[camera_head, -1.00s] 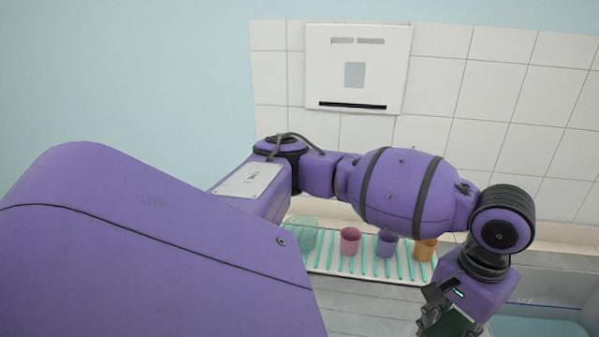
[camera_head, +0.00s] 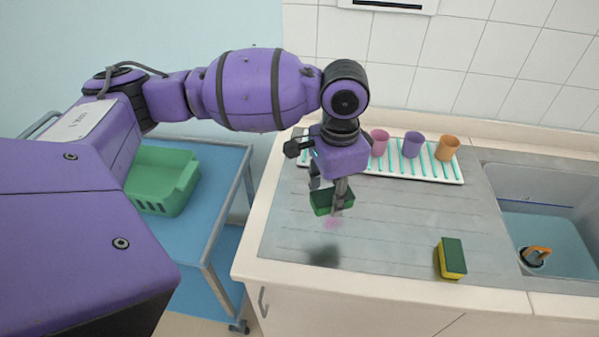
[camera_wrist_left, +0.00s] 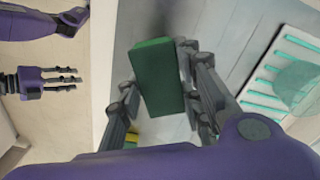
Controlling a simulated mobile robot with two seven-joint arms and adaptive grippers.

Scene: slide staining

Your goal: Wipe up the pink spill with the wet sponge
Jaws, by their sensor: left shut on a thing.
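My left gripper (camera_head: 340,207) is shut on a dark green sponge (camera_head: 321,203), held above the grey draining board. In the left wrist view, the sponge (camera_wrist_left: 158,78) sits between the gripper's fingers (camera_wrist_left: 160,105). The pink spill (camera_head: 332,223) is a faint smear on the board just below and in front of the held sponge, partly covered by it. A second sponge (camera_head: 452,258), green and yellow, lies on the board to the right. In the left wrist view my right gripper (camera_wrist_left: 62,80) is at the left, its fingers apart and empty.
A white rack (camera_head: 430,172) with pink (camera_head: 379,142), purple (camera_head: 412,145) and orange cups (camera_head: 447,148) stands at the back. A sink (camera_head: 550,215) with water is right. A blue trolley (camera_head: 205,225) holding a green basket (camera_head: 160,180) stands left. The board's front middle is clear.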

